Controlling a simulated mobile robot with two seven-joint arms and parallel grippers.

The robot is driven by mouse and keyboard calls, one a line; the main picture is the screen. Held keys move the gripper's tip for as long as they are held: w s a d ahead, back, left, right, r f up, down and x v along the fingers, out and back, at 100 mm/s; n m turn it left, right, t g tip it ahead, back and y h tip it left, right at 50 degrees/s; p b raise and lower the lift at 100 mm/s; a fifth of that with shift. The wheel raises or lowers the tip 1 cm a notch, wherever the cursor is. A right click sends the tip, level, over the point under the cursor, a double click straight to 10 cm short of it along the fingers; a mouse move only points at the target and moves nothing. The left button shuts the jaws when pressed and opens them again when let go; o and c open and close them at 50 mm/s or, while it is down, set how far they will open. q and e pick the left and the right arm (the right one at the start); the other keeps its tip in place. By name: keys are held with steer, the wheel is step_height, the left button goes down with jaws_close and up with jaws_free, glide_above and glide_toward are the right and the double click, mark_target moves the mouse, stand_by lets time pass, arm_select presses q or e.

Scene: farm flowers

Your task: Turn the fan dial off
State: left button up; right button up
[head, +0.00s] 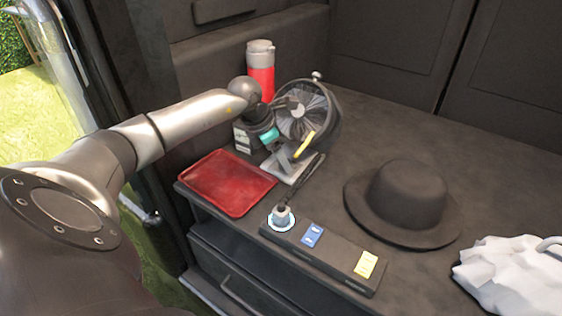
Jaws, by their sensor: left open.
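A small fan (304,112) with a dark round cage stands on a pale base at the back of the dark surface. A round pale knob with a light blue ring (281,218) sits at the left end of a dark control strip (334,262); it looks like the dial. A thin dark piece runs from near the fan base down to this knob. My left gripper (288,127) is open in front of the fan and overlaps it in view. I cannot tell whether it touches the fan. My right gripper is out of view.
A red tray (226,183) lies left of the fan. A red and grey canister (261,68) stands behind it. A dark hat (402,203) and a white crumpled bag (510,275) lie to the right. The strip also carries blue (312,235) and yellow (366,264) pieces.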

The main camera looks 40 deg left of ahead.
arm_select(q)
steer(key=shift+w+f, duration=0.25)
steer(key=shift+f, duration=0.3)
jaws_close()
stand_by(0.4)
